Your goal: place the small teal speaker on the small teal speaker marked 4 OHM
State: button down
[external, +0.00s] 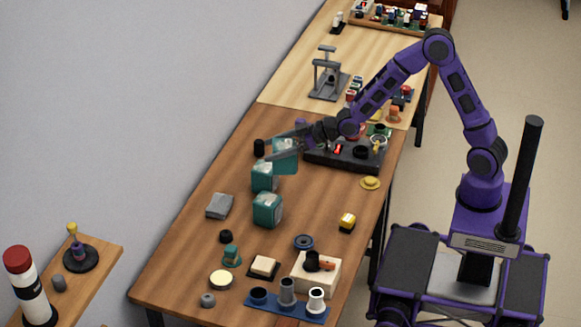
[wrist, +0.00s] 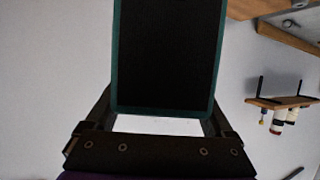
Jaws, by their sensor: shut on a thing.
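My gripper (external: 280,144) is shut on a teal speaker (external: 287,158), held up over the wooden table. In the wrist view this speaker (wrist: 168,55) shows a dark front with a teal rim between my fingers. Two more teal speakers stand on the table: one (external: 263,179) just below and left of the held one in the picture, another (external: 267,210) nearer the camera. The held speaker appears close to the first; I cannot tell whether they touch. No 4 OHM marking can be read on any of them.
A dark tray (external: 340,158) with small parts lies right of the held speaker. A black cylinder (external: 259,147) stands left of it, and a grey block (external: 219,206) lies left of the speakers. Several small items crowd the table's near end. Bare wood (external: 325,195) shows right of the speakers.

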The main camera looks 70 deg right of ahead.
jog(key=shift+w+a+r, duration=0.15)
jog(key=shift+a+r, duration=0.1)
jog(key=shift+a, duration=0.3)
jog(key=shift+w+a+r, duration=0.15)
jog(key=shift+a+r, duration=0.1)
jog(key=shift+a, duration=0.25)
jog(key=b, duration=0.1)
send_over(271, 195)
jog(key=shift+n+y, duration=0.3)
jog(key=shift+y, duration=0.1)
notch_tip(271, 195, down, 9)
jog(key=shift+w+f, duration=0.1)
jog(key=shift+f, duration=0.15)
grip_release()
